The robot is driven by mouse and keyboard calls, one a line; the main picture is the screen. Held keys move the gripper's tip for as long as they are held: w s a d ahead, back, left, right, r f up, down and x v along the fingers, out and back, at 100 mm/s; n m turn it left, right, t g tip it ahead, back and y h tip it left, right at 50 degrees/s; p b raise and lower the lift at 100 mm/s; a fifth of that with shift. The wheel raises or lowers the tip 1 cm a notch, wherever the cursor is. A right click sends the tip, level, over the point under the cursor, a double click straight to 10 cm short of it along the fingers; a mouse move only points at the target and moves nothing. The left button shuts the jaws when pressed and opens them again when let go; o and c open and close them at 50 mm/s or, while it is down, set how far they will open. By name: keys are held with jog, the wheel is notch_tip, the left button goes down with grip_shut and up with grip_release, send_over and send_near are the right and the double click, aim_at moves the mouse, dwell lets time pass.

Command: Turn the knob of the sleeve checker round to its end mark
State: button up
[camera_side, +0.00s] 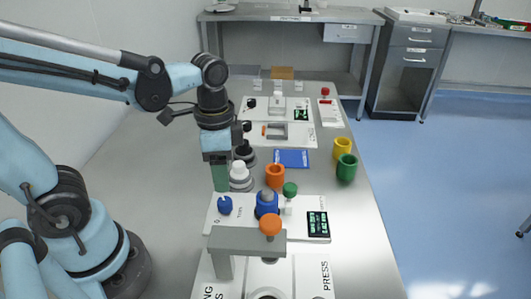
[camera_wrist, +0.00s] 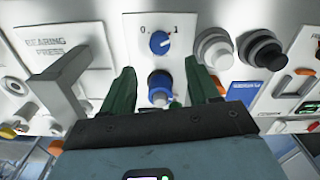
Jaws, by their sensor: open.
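The sleeve checker is a white panel (camera_side: 240,232) near the front of the bench, with a small display at its right. Its blue knob (camera_side: 225,205) is at the panel's left; in the wrist view the knob (camera_wrist: 160,42) shows a pale pointer line between the marks 0 and 1. The line's exact direction is hard to tell. A blue sleeve-like cylinder (camera_side: 266,204) stands right of the knob. My gripper (camera_side: 220,185) is open and empty, green fingers pointing down, above and slightly behind the knob. In the wrist view the fingers (camera_wrist: 162,84) flank the cylinder in the picture.
A grey bearing press arm (camera_side: 247,242) with an orange knob stands in front of the panel. White (camera_side: 239,177) and black round parts stand close behind. Orange (camera_side: 275,175), green and yellow cups stand to the right.

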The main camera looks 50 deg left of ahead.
jog(key=shift+r, duration=2)
jog(key=w+n+t, duration=0.1)
jog(key=n+t, duration=0.1)
jog(key=w+a+n+t, duration=0.1)
jog(key=n+t, duration=0.1)
jog(key=w+a+n+t, duration=0.1)
jog(key=n+t, duration=0.2)
jog(key=shift+f, duration=0.35)
